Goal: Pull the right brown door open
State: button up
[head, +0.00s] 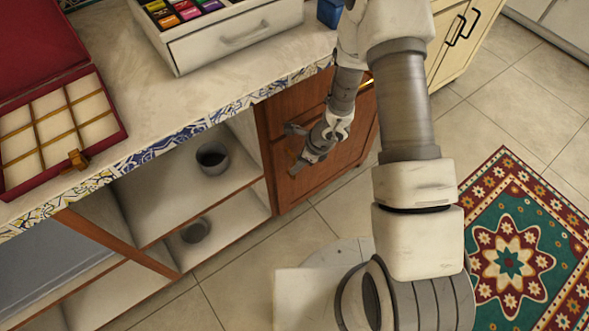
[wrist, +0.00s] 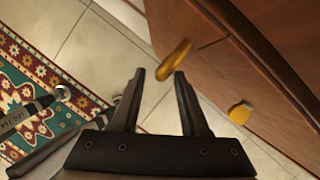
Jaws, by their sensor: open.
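The brown door front (head: 335,160) is at the right end of the counter cabinet in the head view; my arm covers part of it. In the wrist view, brown wood panels (wrist: 215,85) fill the right side. A second brass knob (wrist: 240,112) is farther right and lower. My gripper (wrist: 159,76) is open and empty, with no clear contact with a knob. In the head view my gripper (head: 292,150) is in front of the brown front. I cannot tell whether the door is ajar.
Open shelves (head: 165,190) with two grey cups (head: 212,158) are left of the brown front. The patterned counter edge (head: 150,151) runs above. A patterned rug (head: 515,250) lies on the tiled floor at right. Cream cabinets (head: 455,40) stand behind.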

jog(key=shift+x, duration=1.45)
jog(key=shift+c, duration=0.3)
grip_shut()
